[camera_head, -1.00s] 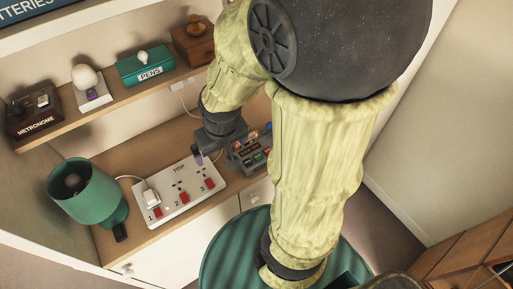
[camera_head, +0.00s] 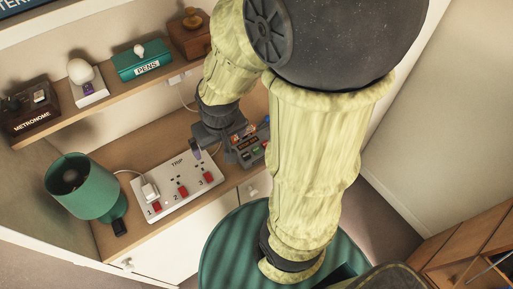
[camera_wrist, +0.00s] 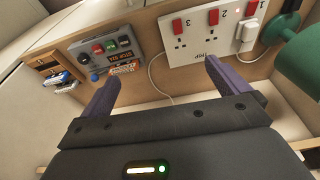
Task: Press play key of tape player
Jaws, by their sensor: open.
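The tape player (camera_head: 250,150) is a grey box with coloured keys on the lower desk surface. In the head view my gripper and wrist partly cover it. In the wrist view the tape player (camera_wrist: 133,50) is at the upper left, upside down, with red, green and grey keys and a blue knob. Its key markings are too small to read. My gripper (camera_wrist: 162,72) is open and empty, with two purple-grey fingers. The left finger is near the tape player, apparently apart from it. In the head view my gripper (camera_head: 197,146) is just left of the player.
A white power strip (camera_head: 165,197) with red switches lies left of the player, with a plug and cable. A green lamp (camera_head: 82,190) stands further left. The shelf above holds a metronome (camera_head: 30,116), a bulb stand, a pens box (camera_head: 142,60) and a wooden box.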

